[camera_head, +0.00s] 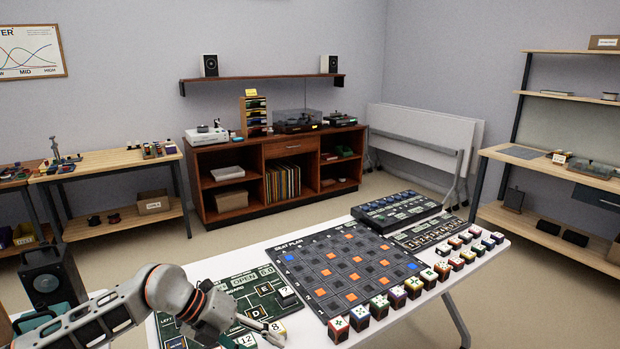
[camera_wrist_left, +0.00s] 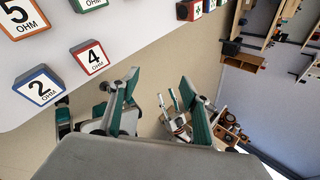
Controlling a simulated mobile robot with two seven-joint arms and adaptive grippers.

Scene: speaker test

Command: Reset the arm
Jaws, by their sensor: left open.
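My left arm comes in from the lower left in the head view. Its gripper (camera_head: 270,333) is low over the near edge of the white table, by the green board (camera_head: 240,287) and white-topped cubes marked 12 (camera_head: 247,341) and 8 (camera_head: 277,327). In the left wrist view the gripper (camera_wrist_left: 160,98) has its two teal-padded fingers spread, with no object seen held between them. Ohm cubes marked 2 (camera_wrist_left: 39,88), 4 (camera_wrist_left: 90,56) and 5 (camera_wrist_left: 20,16) stand on the table beside it, apart from the fingers. My right gripper is not seen.
A dark seat-plan board (camera_head: 325,262) with orange squares lies mid-table. A row of cubes (camera_head: 398,297) lines its right front edge. A black device (camera_head: 396,209) stands at the table's back. A speaker (camera_head: 52,277) is at the left; a wooden cabinet (camera_head: 241,187) stands behind.

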